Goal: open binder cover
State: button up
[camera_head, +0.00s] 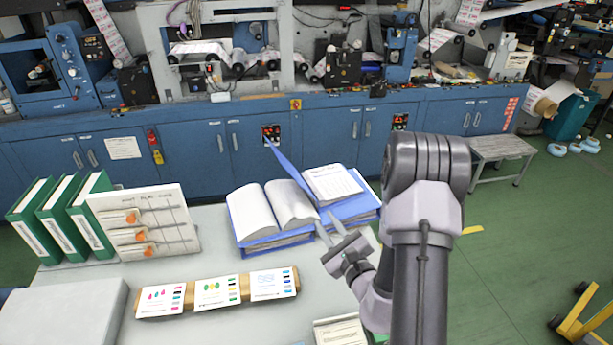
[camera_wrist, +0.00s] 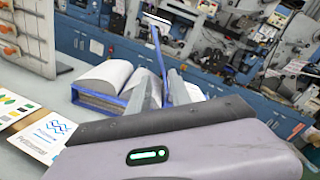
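A blue binder (camera_head: 247,226) lies on the grey table with its thick, curved page stacks showing. A thin blue cover panel (camera_head: 288,171) stands tilted up between these pages and a printed white sheet (camera_head: 332,184) on the blue right-hand part. My gripper (camera_head: 326,222) is at the binder's near edge, by the foot of the panel, its fingers apart. In the wrist view my gripper (camera_wrist: 161,76) points at the binder (camera_wrist: 95,101), and the panel (camera_wrist: 157,45) rises beyond the gap between the fingers. I cannot tell whether the fingers touch the binder.
Green binders (camera_head: 62,220) and a white display board (camera_head: 145,222) stand on the left. A wooden strip with printed cards (camera_head: 216,291) lies in front. A pale box (camera_head: 60,320) is at front left. Blue machine cabinets (camera_head: 200,150) run behind; a small grey bench (camera_head: 500,150) stands right.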

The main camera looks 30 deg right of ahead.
aim_at(300, 184)
jog(key=w, duration=1.7)
jog(key=shift+w+d, duration=0.2)
jog(key=shift+d, duration=0.2)
jog(key=shift+c, duration=0.5)
grip_shut()
